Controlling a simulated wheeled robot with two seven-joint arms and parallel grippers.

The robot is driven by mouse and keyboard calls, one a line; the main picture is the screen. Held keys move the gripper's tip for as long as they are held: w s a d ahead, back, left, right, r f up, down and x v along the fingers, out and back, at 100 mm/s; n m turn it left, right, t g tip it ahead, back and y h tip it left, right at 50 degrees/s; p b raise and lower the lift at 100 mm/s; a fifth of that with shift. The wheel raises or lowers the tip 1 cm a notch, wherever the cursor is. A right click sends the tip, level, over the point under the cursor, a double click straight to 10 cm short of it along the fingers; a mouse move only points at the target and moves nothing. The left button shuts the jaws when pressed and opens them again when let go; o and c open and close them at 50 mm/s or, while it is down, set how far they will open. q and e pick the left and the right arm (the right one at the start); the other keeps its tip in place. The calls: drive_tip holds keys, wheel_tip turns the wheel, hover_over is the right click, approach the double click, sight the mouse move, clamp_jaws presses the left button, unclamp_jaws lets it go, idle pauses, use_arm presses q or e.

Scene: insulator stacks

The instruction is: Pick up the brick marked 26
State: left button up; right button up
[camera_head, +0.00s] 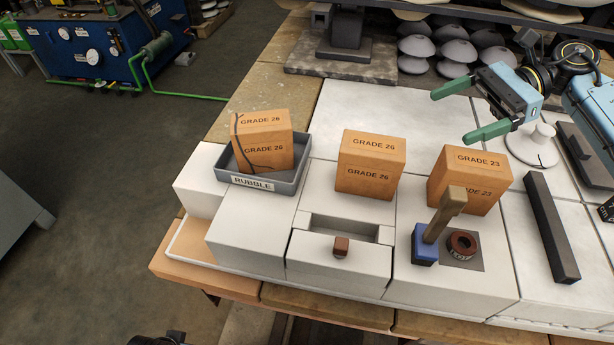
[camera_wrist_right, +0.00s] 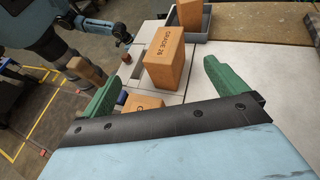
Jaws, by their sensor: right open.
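An orange brick marked GRADE 26 (camera_head: 371,165) stands upright on the white blocks in the middle. It also shows in the right wrist view (camera_wrist_right: 165,68), beyond my fingers. A second GRADE 26 brick (camera_head: 263,143), with dark crack lines, sits in the grey tray labelled RUBBLE (camera_head: 252,184). A brick marked GRADE 23 (camera_head: 470,180) stands to the right. My right gripper (camera_head: 449,116) has green fingers, is open and empty, and is behind and above the GRADE 23 brick. In the right wrist view that brick (camera_wrist_right: 143,103) is partly hidden. My left gripper is not seen.
A blue block with a wooden handle (camera_head: 424,244) and a brown ring (camera_head: 462,244) are in front of the GRADE 23 brick. A drawer with a brown knob (camera_head: 341,245) is below the middle brick. A black bar (camera_head: 550,228) lies at right. White discs (camera_head: 448,50) are behind.

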approach(380, 146)
drive_tip(key=a, duration=0.3)
drive_tip(key=x, duration=0.3)
drive_tip(key=f+b+x, duration=0.1)
drive_tip(key=x, duration=0.2)
drive_tip(key=shift+d, duration=0.2)
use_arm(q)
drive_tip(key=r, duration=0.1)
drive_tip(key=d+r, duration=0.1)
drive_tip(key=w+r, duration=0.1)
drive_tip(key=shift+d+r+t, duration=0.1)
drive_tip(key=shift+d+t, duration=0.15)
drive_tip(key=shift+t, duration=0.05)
use_arm(e)
drive_tip(key=c, duration=2)
